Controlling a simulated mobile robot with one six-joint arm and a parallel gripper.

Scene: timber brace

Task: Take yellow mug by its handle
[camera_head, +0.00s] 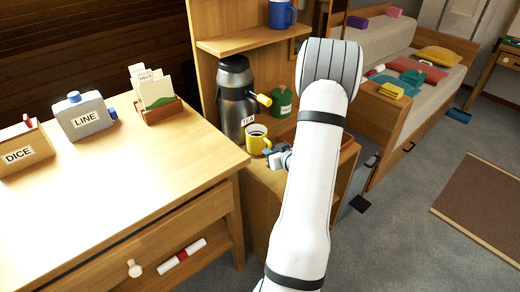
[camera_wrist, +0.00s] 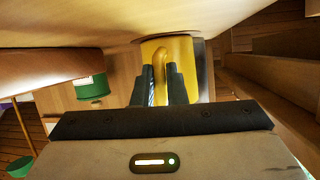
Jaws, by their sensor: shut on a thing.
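The two dark fingers of my gripper (camera_wrist: 162,86) are shut on the handle, one on each side.
A grey urn (camera_head: 236,98) labelled TEA stands close behind the mug. A green canister (camera_head: 281,100) is at the back right. A blue mug (camera_head: 281,14) is on the shelf above. The desk (camera_head: 150,190) edge lies close to the left.

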